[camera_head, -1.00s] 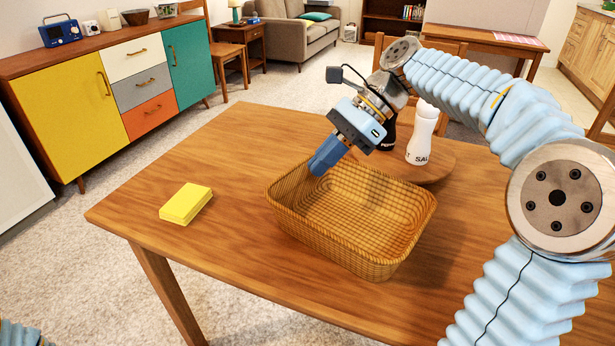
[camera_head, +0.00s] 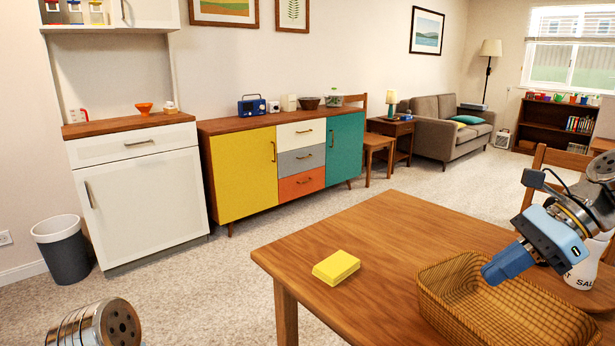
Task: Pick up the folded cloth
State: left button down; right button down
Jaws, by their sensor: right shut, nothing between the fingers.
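The folded yellow cloth (camera_head: 336,267) lies flat on the wooden table (camera_head: 390,232), near its left corner. My right gripper (camera_head: 492,272) is shut and empty. It points down and left over the far left rim of the wicker basket (camera_head: 452,300), to the right of the cloth and apart from it. A round metal part of my left arm shows at the bottom left, but the left gripper itself is out of view.
The basket and a white salt shaker (camera_head: 583,266) stand on the right of the table. The table top around the cloth is clear. A white hutch (camera_head: 143,195), a colourful sideboard (camera_head: 247,172) and a grey bin (camera_head: 63,252) stand along the wall behind.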

aim_at(333, 270)
jog(key=k+j, duration=1)
